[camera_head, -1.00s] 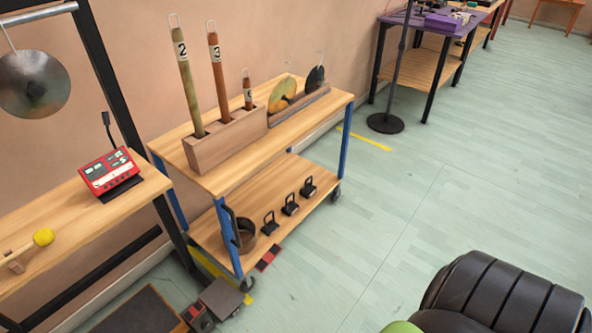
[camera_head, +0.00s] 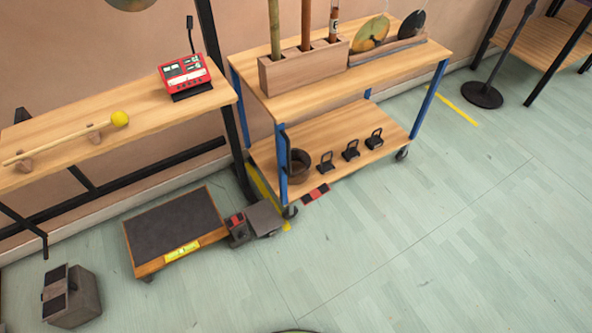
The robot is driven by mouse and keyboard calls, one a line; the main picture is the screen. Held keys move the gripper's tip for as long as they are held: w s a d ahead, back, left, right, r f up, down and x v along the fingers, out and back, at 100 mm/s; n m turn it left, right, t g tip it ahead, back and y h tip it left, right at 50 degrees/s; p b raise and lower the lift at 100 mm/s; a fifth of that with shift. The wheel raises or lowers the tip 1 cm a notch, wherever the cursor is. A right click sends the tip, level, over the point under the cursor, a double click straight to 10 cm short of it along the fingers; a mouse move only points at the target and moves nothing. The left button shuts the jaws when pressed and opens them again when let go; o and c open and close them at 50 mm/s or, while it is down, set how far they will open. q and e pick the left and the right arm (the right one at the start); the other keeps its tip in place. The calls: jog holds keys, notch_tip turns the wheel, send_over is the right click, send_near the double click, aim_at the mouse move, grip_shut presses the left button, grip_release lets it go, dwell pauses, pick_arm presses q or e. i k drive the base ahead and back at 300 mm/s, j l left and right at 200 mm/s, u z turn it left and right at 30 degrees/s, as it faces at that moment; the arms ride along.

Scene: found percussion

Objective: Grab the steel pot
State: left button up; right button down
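A dark brownish pot (camera_head: 299,166) with an upright handle stands at the left end of the lower shelf of the wooden cart. It is the only pot I see, and a blue cart leg partly hides it. Its material is hard to tell at this size. Neither of my grippers shows in the head view.
The cart (camera_head: 330,128) has blue legs and wheels. Several small black stands (camera_head: 351,149) sit right of the pot. A low dolly (camera_head: 175,226), a grey box (camera_head: 70,296) and a small pedal-like device (camera_head: 252,222) are on the floor.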

aim_at(301, 161)
jog(key=i+l+u, duration=0.1)
jog(key=i+l, duration=0.15)
jog(key=l, duration=0.15)
jog(key=i+l, duration=0.25)
jog(key=l, duration=0.2)
jog(key=i+l+u, duration=0.15)
jog(key=l, duration=0.25)
jog(key=i, duration=0.1)
